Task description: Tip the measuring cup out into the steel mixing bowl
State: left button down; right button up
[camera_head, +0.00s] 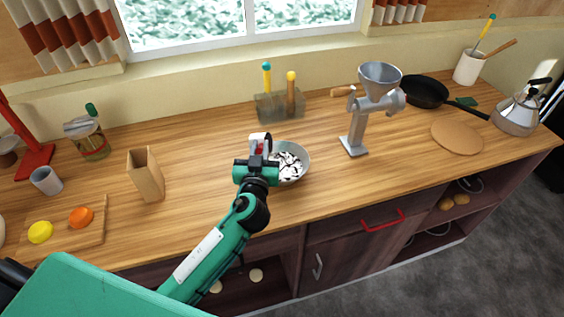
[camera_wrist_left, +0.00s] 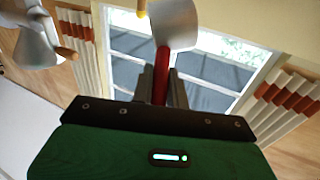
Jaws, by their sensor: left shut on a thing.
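My left gripper (camera_head: 261,151) is shut on the red handle of the measuring cup (camera_head: 260,138), beside the steel mixing bowl's left rim. In the left wrist view the pale grey cup (camera_wrist_left: 175,25) stands out beyond the fingers (camera_wrist_left: 161,85), its red handle between them. The view looks up at the window, so the wrist is turned. The steel mixing bowl (camera_head: 303,154) stands on the wooden counter, partly hidden by my left gripper. Black and white pieces (camera_head: 287,166) lie in it. I cannot tell whether the cup still holds anything. My right gripper is not in view.
A metal grinder (camera_head: 357,132) stands right of the bowl. A grey holder (camera_head: 280,106) with yellow and teal-topped tools stands behind. A wooden box (camera_head: 146,176) and a board (camera_head: 92,230) with yellow and orange pieces are left. Counter between box and bowl is clear.

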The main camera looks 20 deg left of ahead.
pick_arm(q)
jog(key=s+a+f+n+g+h, duration=0.1)
jog(key=a+f+n, duration=0.5)
jog(key=a+n, duration=0.6)
jog(key=shift+f+n+g+h, duration=0.15)
jog(key=shift+n+g+h, duration=0.15)
jog(key=shift+n, duration=0.5)
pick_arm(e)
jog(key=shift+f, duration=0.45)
pick_arm(q)
jog(key=shift+a, duration=0.1)
